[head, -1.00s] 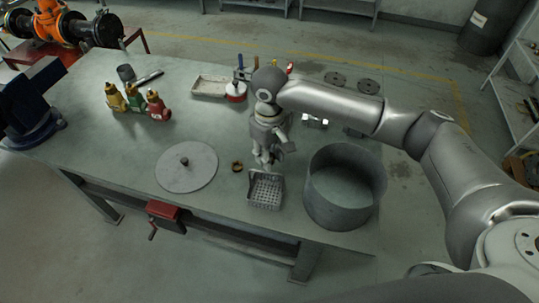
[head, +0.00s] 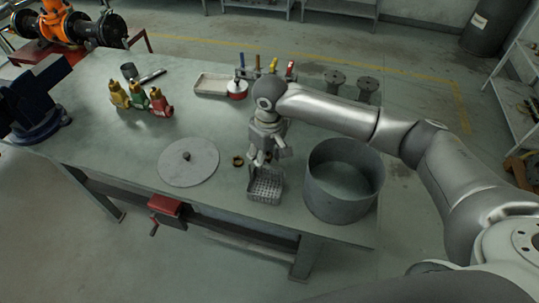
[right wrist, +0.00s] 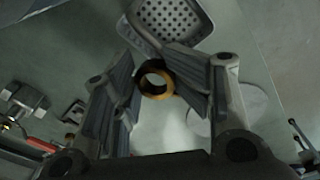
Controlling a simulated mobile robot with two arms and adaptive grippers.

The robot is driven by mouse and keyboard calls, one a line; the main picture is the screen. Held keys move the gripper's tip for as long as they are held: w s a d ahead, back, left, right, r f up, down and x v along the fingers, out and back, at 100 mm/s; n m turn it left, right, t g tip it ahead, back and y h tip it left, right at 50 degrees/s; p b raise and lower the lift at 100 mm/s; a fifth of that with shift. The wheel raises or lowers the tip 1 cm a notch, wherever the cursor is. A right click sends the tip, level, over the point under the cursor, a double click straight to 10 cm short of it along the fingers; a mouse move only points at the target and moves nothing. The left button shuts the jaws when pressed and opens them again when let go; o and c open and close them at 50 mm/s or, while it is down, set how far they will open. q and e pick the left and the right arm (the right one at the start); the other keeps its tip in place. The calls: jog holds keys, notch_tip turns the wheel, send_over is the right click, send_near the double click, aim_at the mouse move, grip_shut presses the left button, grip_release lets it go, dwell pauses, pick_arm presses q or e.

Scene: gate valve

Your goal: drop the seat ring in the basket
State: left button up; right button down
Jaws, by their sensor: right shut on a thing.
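The basket (head: 265,186), a grey perforated tray with a handle, stands on the bench near its front edge. My right gripper (head: 259,161) is low over the basket's back end, pointing down. In the right wrist view it is shut on a brass-coloured seat ring (right wrist: 144,88), which sits between the two fingers. The basket (right wrist: 172,20) shows beyond the ring, at the top of that view. The held ring cannot be made out in the head view. My left gripper is not in view.
A flat grey disc (head: 205,165) lies further left. A wide grey cylinder (head: 340,206) stands close to the basket's right. Three coloured valve bodies (head: 140,97) stand at the back left.

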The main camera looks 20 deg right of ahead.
jog(key=c, duration=2.1)
grip_release()
jog(key=shift+g+h, duration=0.3)
jog(key=f, duration=0.2)
jog(key=s+d+f, duration=0.1)
jog(key=shift+f, duration=0.4)
jog(key=shift+w+d+f, duration=0.1)
jog(key=shift+w+f, duration=0.45)
jog(key=shift+w, duration=0.1)
grip_shut()
jog(key=shift+s+r, duration=0.1)
jog(key=shift+s, duration=0.05)
jog(key=shift+o, duration=1.2)
grip_release()
jog(key=o, duration=0.9)
jog(key=shift+c, duration=0.2)
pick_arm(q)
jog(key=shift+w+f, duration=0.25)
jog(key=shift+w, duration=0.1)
pick_arm(e)
jog(key=shift+r, duration=0.15)
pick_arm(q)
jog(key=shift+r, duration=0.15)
pick_arm(e)
jog(key=shift+r, duration=0.2)
